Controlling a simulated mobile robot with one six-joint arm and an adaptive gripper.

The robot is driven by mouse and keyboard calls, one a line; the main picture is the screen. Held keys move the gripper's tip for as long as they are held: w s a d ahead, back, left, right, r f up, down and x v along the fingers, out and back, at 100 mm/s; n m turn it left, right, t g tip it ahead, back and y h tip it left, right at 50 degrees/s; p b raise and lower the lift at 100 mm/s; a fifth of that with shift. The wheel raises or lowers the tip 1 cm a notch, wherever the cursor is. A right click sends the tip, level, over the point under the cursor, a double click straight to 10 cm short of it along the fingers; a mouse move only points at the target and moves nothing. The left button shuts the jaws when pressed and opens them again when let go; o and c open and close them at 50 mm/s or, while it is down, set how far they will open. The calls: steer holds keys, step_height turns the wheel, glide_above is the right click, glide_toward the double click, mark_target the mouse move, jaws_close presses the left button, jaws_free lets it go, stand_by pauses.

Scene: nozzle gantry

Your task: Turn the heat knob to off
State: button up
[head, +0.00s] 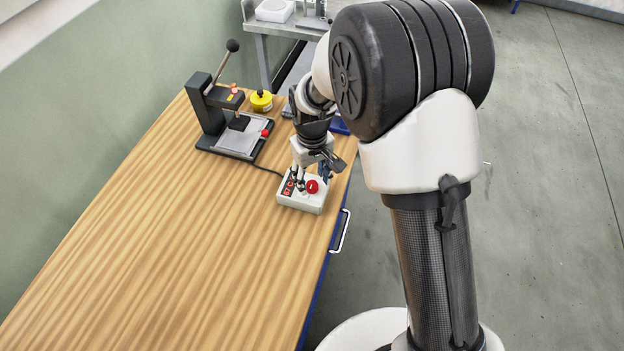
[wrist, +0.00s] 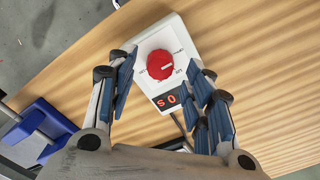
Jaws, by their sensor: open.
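The heat knob (wrist: 160,65) is red and round, on top of a white control box (head: 300,204). In the wrist view a pale mark on the knob points roughly right; small labels ring it, too small to read surely. A dark display (wrist: 167,101) with red-orange characters sits beside the knob. The knob also shows in the head view (head: 312,187). My gripper (head: 313,178) is open above the box, pointing down. In the wrist view its blue-padded fingers (wrist: 162,60) lie on either side of the knob; I cannot tell whether they touch it.
A dark lever press (head: 207,113) with a grey plate stands behind the box, a cable running between them. A yellow round container (head: 261,100) is beside the press. A drawer handle (head: 341,231) juts from the table's right side. The near wooden tabletop (head: 170,250) is clear.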

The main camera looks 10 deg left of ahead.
mark_target(312, 184)
step_height(312, 184, up, 10)
stand_by(0.3)
steer(key=shift+r, duration=0.15)
steer(key=s+d+r+m+t, duration=0.25)
steer(key=s+d+r, duration=0.45)
steer(key=d+r, duration=0.5)
steer(key=s+d+r+m+t, duration=0.1)
steer(key=s+d+m, duration=0.1)
steer(key=s+d, duration=0.3)
steer(key=s+d+r+m+t, duration=0.1)
steer(key=s+d+m, duration=0.2)
steer(key=s, duration=0.7)
steer(key=shift+d+r, duration=0.25)
steer(key=shift+d, duration=0.9)
